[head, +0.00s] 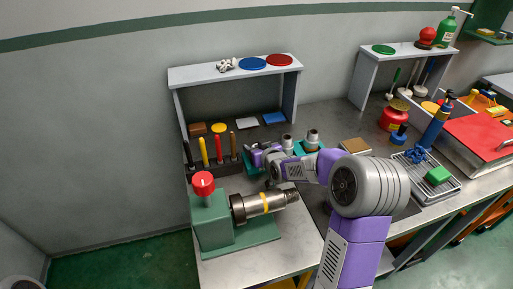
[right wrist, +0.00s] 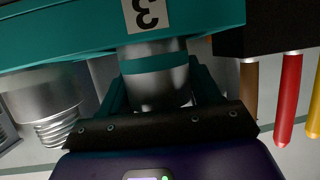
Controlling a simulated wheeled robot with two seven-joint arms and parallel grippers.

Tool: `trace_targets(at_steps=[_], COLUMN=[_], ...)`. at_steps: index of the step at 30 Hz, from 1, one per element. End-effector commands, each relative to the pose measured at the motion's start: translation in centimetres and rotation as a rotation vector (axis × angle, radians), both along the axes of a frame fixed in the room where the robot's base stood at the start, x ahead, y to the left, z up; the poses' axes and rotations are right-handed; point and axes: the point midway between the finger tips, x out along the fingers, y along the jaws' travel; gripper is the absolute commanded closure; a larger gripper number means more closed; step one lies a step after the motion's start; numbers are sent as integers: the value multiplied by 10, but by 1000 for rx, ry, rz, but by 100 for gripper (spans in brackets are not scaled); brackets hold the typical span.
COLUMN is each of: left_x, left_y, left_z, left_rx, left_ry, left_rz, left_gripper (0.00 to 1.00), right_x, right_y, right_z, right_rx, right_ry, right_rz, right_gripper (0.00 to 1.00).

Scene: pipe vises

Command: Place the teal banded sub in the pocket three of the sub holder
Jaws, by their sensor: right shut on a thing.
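The teal banded sub (right wrist: 155,75) is a metal cylinder with a teal band. In the right wrist view it stands between the fingers of my right gripper (right wrist: 158,92), which is shut on it. The teal sub holder (right wrist: 60,38) is right against it, with the label 3 (right wrist: 147,14) upside down in line with the sub. How deep the sub sits in pocket three is hidden. In the head view my right gripper (head: 256,152) is at the left end of the holder (head: 322,152) and mostly hides the sub. My left gripper is out of view.
Another threaded sub (right wrist: 45,105) stands beside the held one; two metal subs (head: 287,142) (head: 313,138) show in the head view. A tool rack (head: 215,167) is close on the left. A green vise (head: 209,222) with a yellow-banded pipe (head: 264,203) stands in front.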

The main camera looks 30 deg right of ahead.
Motion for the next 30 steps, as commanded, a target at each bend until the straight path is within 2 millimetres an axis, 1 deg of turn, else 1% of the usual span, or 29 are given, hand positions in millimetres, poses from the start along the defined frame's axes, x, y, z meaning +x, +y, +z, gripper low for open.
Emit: trace_targets(at_steps=[2,3,7,8,15,19,27,30], left_x=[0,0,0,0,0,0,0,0], left_y=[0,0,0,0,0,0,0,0], left_z=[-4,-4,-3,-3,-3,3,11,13], left_rx=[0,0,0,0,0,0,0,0], left_ry=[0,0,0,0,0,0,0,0], left_rz=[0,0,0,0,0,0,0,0], left_gripper=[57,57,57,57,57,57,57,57], right_x=[0,0,0,0,0,0,-42,-55], right_y=[0,0,0,0,0,0,4,5], right_z=[-2,-3,-2,-2,-2,3,20,26], right_rx=[0,0,0,0,0,0,0,0], right_ry=[-3,0,0,0,0,0,-1,-1], right_rz=[0,0,0,0,0,0,-1,-1], right_gripper=[79,35,15,13,13,13,13,13])
